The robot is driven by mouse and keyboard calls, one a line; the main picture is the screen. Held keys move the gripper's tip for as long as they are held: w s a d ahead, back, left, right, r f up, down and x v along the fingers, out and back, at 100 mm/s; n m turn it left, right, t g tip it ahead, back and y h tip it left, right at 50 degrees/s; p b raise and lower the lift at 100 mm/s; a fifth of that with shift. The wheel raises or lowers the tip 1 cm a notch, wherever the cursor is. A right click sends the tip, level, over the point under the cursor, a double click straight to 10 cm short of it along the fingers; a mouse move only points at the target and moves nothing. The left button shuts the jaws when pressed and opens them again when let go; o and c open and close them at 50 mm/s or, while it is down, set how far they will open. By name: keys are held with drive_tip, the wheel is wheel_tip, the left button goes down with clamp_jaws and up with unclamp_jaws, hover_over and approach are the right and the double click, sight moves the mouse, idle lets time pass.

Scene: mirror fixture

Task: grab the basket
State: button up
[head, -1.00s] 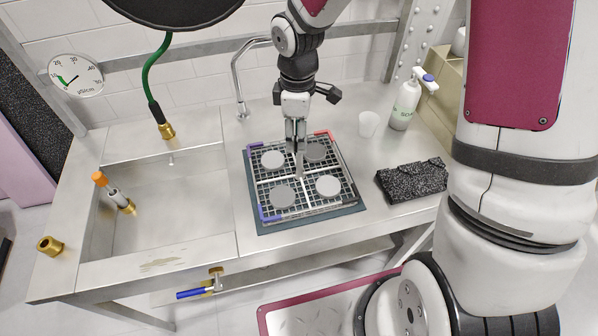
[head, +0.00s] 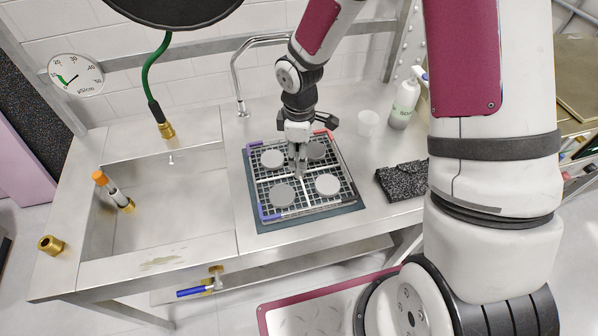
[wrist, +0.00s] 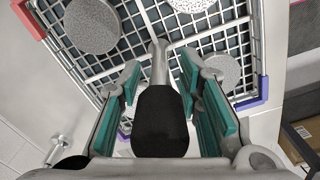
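The basket (head: 305,204) is a square wire-grid tray with pale and grey round discs in its quarters and coloured corner clips. It sits on a dark mat on the steel bench, and its grid also shows in the wrist view (wrist: 140,38). A metal rod with a black grip (wrist: 161,122) rises from its middle. My gripper (head: 299,160) points down over the basket's centre. In the wrist view its teal-padded fingers (wrist: 161,72) stand apart on either side of the black grip, with gaps visible on both sides. The grip is mostly hidden by my gripper in the head view.
A sink basin (head: 170,215) lies left of the basket, holding an orange-capped probe (head: 112,190). A curved faucet (head: 236,80) stands behind.

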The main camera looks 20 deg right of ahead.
clamp_jaws()
drive_tip(key=shift+w+r, duration=0.1)
